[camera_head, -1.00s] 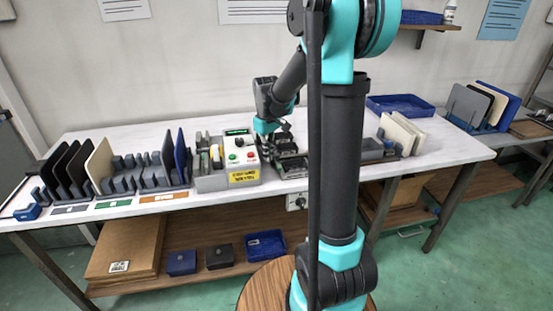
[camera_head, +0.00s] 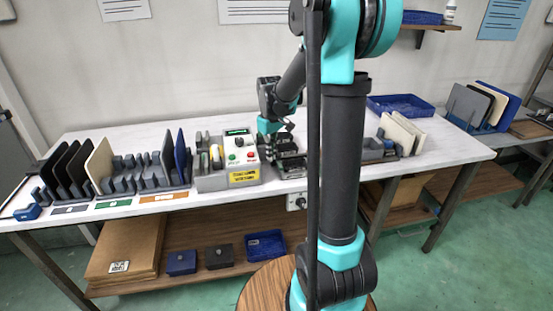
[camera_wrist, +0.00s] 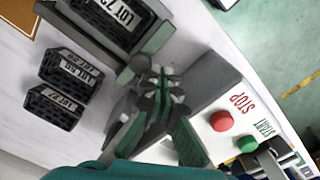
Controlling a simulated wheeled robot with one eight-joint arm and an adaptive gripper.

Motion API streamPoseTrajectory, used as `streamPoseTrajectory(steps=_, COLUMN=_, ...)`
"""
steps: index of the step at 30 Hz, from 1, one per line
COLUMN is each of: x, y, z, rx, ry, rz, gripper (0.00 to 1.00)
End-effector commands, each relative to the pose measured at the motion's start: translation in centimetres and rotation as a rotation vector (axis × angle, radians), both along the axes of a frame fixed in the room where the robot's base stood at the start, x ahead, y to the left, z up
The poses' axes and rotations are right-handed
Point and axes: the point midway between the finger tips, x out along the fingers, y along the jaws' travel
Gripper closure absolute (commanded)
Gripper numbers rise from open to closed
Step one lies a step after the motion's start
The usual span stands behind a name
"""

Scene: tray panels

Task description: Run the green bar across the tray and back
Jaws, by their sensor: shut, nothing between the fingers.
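My gripper (camera_wrist: 160,88) is shut and empty, pointing down in the wrist view. In the head view my gripper (camera_head: 273,145) is small and dark, above the tray area just right of the control box. A short green strip, which I take to be the green bar (camera_wrist: 157,36), shows beside a black lot-labelled block (camera_wrist: 110,20), just beyond my fingertips. The grey frame of the tray (camera_wrist: 78,38) runs along that block. Whether my fingertips touch the bar or the tray, I cannot tell. My fingers hide part of the area beneath them.
The control box (camera_head: 240,160) has a red stop button (camera_wrist: 222,121) and a green start button (camera_wrist: 247,145), close to my gripper. Two more black lot blocks (camera_wrist: 60,70) lie beside the tray. Panel racks (camera_head: 130,175) stand at the left, and a blue bin (camera_head: 400,104) is behind.

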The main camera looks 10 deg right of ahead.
Motion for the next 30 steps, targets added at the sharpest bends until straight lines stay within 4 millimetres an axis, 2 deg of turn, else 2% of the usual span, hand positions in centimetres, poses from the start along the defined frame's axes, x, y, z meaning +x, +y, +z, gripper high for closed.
streamPoseTrajectory(steps=30, x=0.0, y=-3.7, z=0.0, rx=0.000, ry=0.000, rz=0.000, gripper=1.00)
